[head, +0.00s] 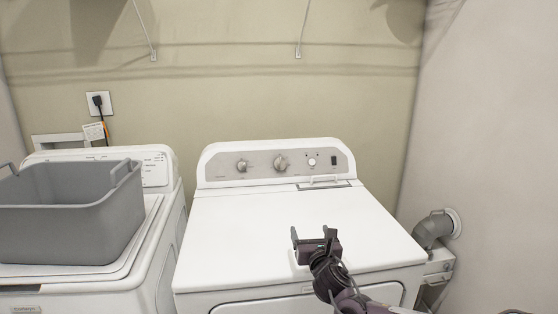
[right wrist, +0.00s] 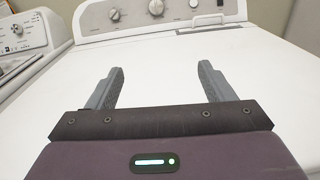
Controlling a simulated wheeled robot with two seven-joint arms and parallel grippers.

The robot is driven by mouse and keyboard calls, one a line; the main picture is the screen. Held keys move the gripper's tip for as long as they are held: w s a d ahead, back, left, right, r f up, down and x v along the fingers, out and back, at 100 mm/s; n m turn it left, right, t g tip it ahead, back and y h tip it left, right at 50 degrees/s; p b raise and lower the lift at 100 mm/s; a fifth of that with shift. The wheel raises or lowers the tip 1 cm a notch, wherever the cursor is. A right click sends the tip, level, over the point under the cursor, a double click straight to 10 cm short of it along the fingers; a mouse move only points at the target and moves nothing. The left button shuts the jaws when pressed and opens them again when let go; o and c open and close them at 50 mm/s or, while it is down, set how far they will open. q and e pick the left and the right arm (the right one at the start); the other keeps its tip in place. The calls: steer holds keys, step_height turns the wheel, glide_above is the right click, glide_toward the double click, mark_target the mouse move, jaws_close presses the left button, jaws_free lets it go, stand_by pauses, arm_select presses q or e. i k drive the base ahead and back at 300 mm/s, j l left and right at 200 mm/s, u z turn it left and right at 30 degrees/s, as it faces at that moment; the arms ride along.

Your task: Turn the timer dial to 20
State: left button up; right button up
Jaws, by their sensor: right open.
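The dryer's control panel (head: 222,171) stands at the back of the white dryer (head: 260,225). It carries a left knob (head: 242,165), a larger middle knob (head: 281,163) and a small white knob (head: 312,161). I cannot tell which one is the timer dial, and the markings are too small to read. My right gripper (head: 314,232) is open and empty above the dryer's front top, well short of the panel. My left gripper is not in view.
A grey basket (head: 75,215) sits on the washer (head: 150,235) at left. A wall (head: 480,130) and a grey vent pipe (head: 432,229) are at right. The dryer top between my gripper and the panel is clear.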

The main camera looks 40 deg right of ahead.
mark_target(280, 163)
steer(key=i+l, duration=1)
steer(key=i, duration=0.2)
